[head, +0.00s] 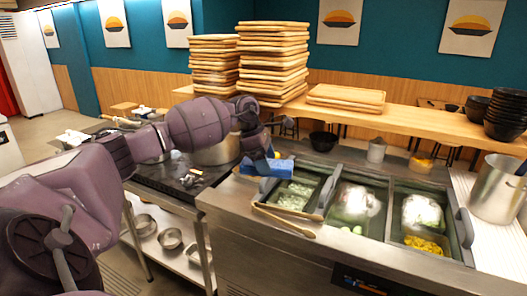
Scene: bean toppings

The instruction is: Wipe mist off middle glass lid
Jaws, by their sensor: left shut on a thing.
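My left gripper (266,154) is shut on a blue sponge (279,168). It holds the sponge at the back edge of the left food container, so I cannot tell whether the sponge touches the rim. The middle glass lid (350,207) covers the middle container. A whitish patch of mist or glare clouds it, and some green food shows near its front. The sponge is to the left of this lid and apart from it. My right gripper is not in view.
The left container (295,196) holds pale green pieces. The right container's lid (421,213) also looks whitish, with yellow food at the front. A steel pot (497,188) stands at right, and a large pot (217,152) behind my arm.

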